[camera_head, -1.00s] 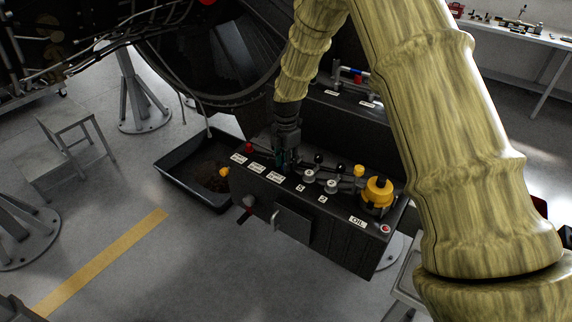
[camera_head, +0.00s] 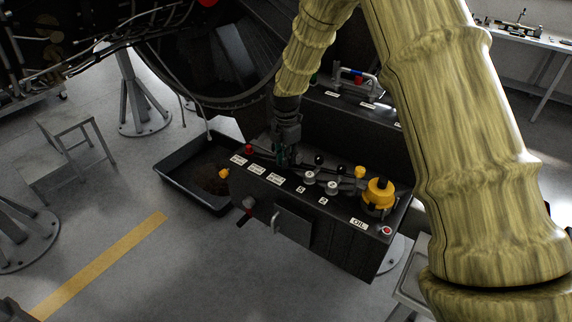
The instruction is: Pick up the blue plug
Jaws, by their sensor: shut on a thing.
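My gripper (camera_head: 287,156) points down at the top of a black control box, among its knobs and levers. It is shut on a small dark teal thing (camera_head: 282,157), mostly hidden by the fingers. I cannot tell whether this is the blue plug or whether it is clear of the box top. The black box (camera_head: 345,252) has white labels, levers with dark knobs, a red knob (camera_head: 249,149) and a yellow cap (camera_head: 378,194). A small blue part (camera_head: 358,73) shows beside red on the box behind.
A black tray (camera_head: 181,190) with brown matter lies left of the box. A large engine casing (camera_head: 215,90) hangs above and behind. Grey stands (camera_head: 140,115) and a step stool (camera_head: 75,140) stand left.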

